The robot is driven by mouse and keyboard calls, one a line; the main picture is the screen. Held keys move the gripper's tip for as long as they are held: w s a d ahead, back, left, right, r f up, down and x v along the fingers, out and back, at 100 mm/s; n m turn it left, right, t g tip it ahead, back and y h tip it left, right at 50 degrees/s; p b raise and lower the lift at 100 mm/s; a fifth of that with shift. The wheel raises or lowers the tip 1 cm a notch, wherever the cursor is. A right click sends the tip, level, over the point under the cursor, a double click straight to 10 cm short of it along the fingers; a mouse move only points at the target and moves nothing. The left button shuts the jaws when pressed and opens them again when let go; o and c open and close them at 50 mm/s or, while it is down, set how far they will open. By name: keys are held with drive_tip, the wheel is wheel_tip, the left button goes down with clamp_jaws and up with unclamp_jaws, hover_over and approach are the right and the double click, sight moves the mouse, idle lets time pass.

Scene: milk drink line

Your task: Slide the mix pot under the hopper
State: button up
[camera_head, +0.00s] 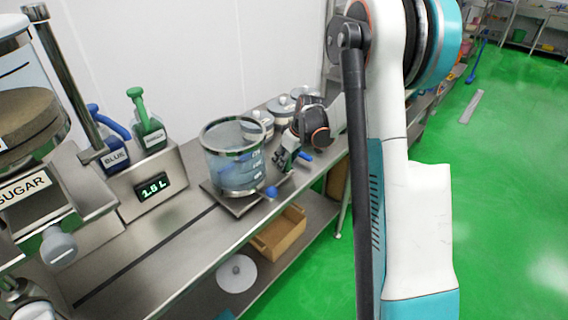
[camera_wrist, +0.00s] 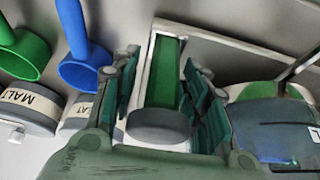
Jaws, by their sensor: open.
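The mix pot (camera_head: 234,165) is a clear, marked vessel with metal bands. It stands upright on a metal plate (camera_head: 240,206) on the bench, with a blue knob (camera_head: 270,191) at the front. The hopper (camera_head: 45,185) labelled SUGAR is at the left, apart from the pot. My gripper (camera_head: 282,160) is open just right of the pot. In the wrist view, my gripper (camera_wrist: 162,75) has a pale frame with a green strip and a dark rounded end (camera_wrist: 160,125) between its fingers; I cannot tell what it is or whether they touch it. Part of the pot (camera_wrist: 275,125) shows at right.
Lidded jars (camera_head: 281,106) stand behind my gripper; a MALT jar (camera_wrist: 28,108) is at left in the wrist view. A dark slot (camera_head: 145,257) runs along the bench between hopper and pot.

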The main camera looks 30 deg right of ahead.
drive_tip(key=shift+w+f, duration=0.2)
drive_tip(key=shift+f, duration=0.3)
drive_tip(key=shift+a, duration=0.1)
clamp_jaws()
drive_tip(key=shift+s+a, duration=0.2)
drive_tip(key=shift+a, duration=0.25)
drive_tip(key=s+a, duration=0.5)
drive_tip(key=a, duration=0.9)
drive_tip(key=s+a+b, duration=0.1)
drive_tip(key=s+a, duration=0.4)
drive_tip(key=a, duration=0.9)
drive_tip(key=s+a, duration=0.5)
drive_tip(key=a, duration=0.9)
drive_tip(key=shift+s+a+b, duration=0.25)
drive_tip(key=shift+b, duration=0.15)
unclamp_jaws()
drive_tip(key=shift+a, duration=0.2)
drive_tip(key=shift+d, duration=0.1)
